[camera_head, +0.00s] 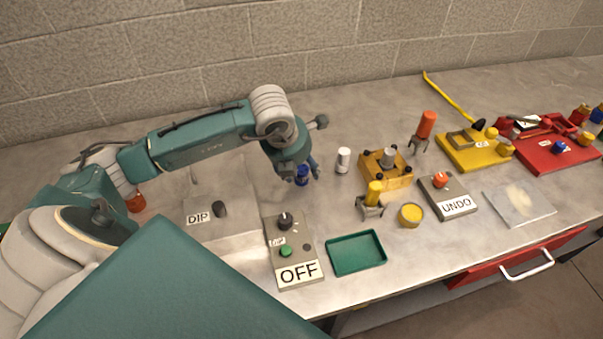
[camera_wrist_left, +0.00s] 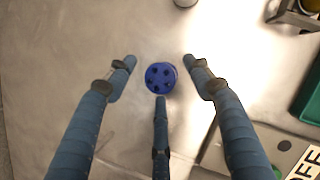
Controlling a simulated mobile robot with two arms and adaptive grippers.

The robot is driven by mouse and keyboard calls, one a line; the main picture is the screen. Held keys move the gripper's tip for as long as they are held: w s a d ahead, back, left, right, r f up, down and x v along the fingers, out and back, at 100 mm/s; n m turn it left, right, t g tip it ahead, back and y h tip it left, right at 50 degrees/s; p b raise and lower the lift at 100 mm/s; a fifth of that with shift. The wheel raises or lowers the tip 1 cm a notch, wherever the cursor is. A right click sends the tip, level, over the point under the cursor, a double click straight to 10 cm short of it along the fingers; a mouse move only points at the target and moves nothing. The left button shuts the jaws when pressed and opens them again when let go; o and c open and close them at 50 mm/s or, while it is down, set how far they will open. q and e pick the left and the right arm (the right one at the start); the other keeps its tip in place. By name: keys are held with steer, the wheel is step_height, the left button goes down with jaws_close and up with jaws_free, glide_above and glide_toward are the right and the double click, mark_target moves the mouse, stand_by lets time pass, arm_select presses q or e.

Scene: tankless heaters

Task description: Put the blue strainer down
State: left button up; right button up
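The blue strainer (camera_head: 301,176) is a small dark blue round piece on the metal table, below my left gripper. In the left wrist view the strainer (camera_wrist_left: 161,77) shows from above as a round blue top with several dark holes. My left gripper (camera_head: 306,172) points down over it. In the wrist view its fingers (camera_wrist_left: 160,75) are spread around the strainer, with visible gaps at both sides; the middle finger's tip is close to its edge. The strainer looks upright. The right gripper is not in view.
A white cylinder (camera_head: 343,160) and a wooden block (camera_head: 385,172) stand right of the strainer. The OFF box (camera_head: 291,250), green tray (camera_head: 357,253) and DIP box (camera_head: 221,213) lie nearer. Bare table lies behind the strainer.

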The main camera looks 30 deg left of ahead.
arm_select(q)
jaws_close()
